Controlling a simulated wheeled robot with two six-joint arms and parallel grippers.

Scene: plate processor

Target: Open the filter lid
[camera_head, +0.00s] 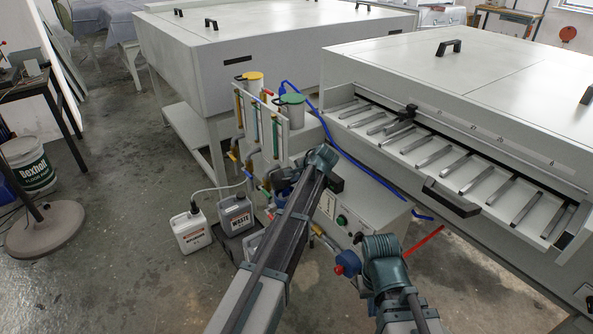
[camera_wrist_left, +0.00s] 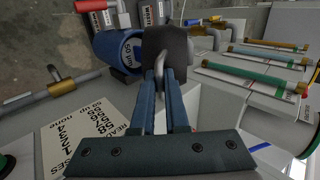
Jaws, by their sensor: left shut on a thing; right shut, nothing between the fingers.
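In the left wrist view my left gripper (camera_wrist_left: 165,75) has its two blue fingers close together, shut on a dark block-like piece (camera_wrist_left: 172,42) with a grey curved bar beside it. The fingers hide part of this piece, and I cannot tell whether it belongs to the filter lid. In the head view two upright canisters stand beyond my left arm, one with a green lid (camera_head: 292,98) and one with a yellow lid (camera_head: 253,76). Both lids look seated. My left gripper is mostly hidden there by its own arm. My right arm shows at lower right, but its fingers are not visible.
White (camera_head: 192,231) and grey (camera_head: 236,214) jugs stand on the floor. The plate processor (camera_head: 455,208) with its black handle fills the right.

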